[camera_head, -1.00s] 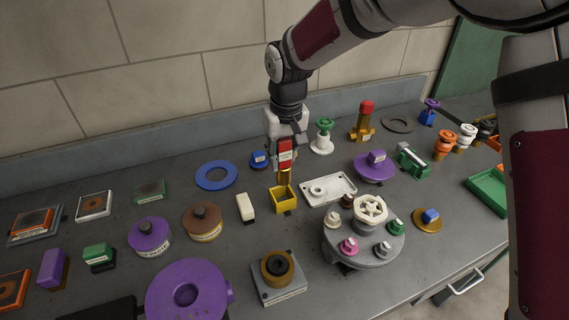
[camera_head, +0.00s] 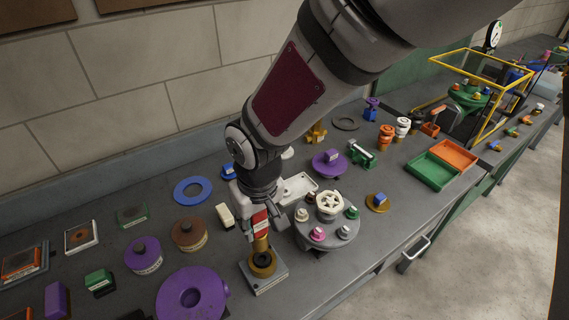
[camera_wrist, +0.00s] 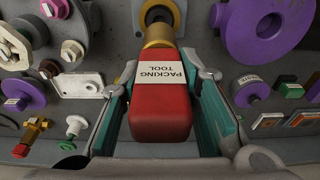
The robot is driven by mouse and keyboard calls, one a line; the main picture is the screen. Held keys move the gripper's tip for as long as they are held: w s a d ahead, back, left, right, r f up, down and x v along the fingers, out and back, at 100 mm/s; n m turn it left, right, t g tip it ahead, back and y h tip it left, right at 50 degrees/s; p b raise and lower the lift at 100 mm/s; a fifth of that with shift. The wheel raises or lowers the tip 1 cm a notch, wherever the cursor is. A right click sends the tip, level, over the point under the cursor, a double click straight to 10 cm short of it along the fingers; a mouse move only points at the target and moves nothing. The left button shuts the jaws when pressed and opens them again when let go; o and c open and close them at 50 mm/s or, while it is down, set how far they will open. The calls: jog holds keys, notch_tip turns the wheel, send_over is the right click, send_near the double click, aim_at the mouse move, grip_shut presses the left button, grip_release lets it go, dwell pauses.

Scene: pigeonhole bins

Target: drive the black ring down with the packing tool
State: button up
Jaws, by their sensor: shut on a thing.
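The packing tool, with its red labelled handle (camera_wrist: 160,95) and brass shaft (camera_head: 261,244), is in my gripper (camera_wrist: 160,88). The jaws are shut on the handle from both sides, and the tool points down. In the head view the shaft's lower end is right over the brass collar (camera_head: 262,266) on a grey block (camera_head: 268,281). I cannot tell whether the shaft touches the collar or has entered it. The black ring in the collar is mostly hidden by the tool. In the wrist view the collar (camera_wrist: 160,10) shows only in part, beyond the brass end.
A purple flanged wheel (camera_head: 192,295) stands close to the left of the block. A round grey stand (camera_head: 327,237) with a white handwheel and several knobs is close on the right.

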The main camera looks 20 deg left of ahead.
notch_tip(320, 180, down, 4)
jog(key=shift+w+r+b, duration=0.15)
jog(key=shift+b, duration=0.65)
jog(key=shift+f+b, duration=0.3)
jog(key=shift+f, duration=0.35)
jog(key=shift+f+b, duration=0.3)
jog(key=shift+f, duration=0.85)
dwell(1.0)
jog(key=shift+s, duration=0.2)
jog(key=shift+r+p, duration=1.6)
jog(key=shift+r, duration=2)
